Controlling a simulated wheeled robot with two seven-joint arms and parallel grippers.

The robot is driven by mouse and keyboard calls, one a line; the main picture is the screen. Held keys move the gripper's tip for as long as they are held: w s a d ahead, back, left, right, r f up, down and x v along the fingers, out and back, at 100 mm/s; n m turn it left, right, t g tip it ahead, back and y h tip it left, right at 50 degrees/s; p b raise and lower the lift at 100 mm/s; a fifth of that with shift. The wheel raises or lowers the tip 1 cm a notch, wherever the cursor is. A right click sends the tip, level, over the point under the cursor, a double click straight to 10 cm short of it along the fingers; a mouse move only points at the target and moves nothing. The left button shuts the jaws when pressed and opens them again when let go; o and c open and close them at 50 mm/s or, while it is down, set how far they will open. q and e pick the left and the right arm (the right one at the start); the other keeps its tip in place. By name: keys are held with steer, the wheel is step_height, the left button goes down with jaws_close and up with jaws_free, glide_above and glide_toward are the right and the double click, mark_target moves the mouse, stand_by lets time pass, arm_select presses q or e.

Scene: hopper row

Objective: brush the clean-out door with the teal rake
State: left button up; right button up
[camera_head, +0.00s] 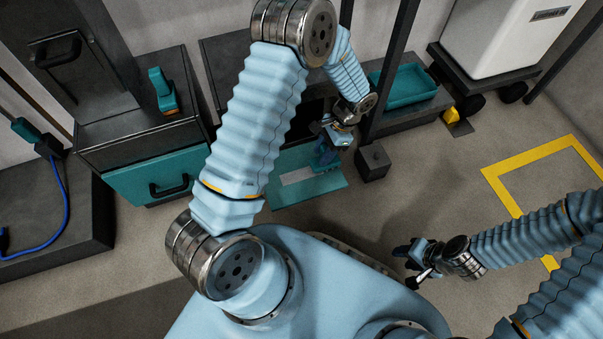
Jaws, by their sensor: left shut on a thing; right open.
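My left gripper (326,143) reaches down at the picture's middle and is shut on a small teal thing (325,156), probably the rake; its shape is partly hidden by the gripper. Just below and left of it is a teal panel (325,184) with a pale rectangle, in front of a dark opening; it looks like a lowered door. Whether the held thing touches the panel I cannot tell. A second teal door (125,185) with a black handle is closed on the dark cabinet at left. My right gripper (412,262) is open and empty above the floor.
A teal tray (412,88) sits on a dark ledge behind a black post (392,70). A dark block (372,162) stands beside the panel. A white bin on a wheeled cart (500,40) is upper right. Yellow-marked floor (530,155) is clear.

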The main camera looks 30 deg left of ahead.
arm_select(q)
steer(key=shift+w+d, duration=0.25)
steer(key=shift+r+p, duration=0.7)
steer(key=shift+r, duration=0.3)
steer(key=shift+r, duration=0.1)
step_height(320, 180, up, 4)
steer(key=p, duration=0.3)
steer(key=shift+a, duration=0.15)
steer(key=shift+w, duration=0.1)
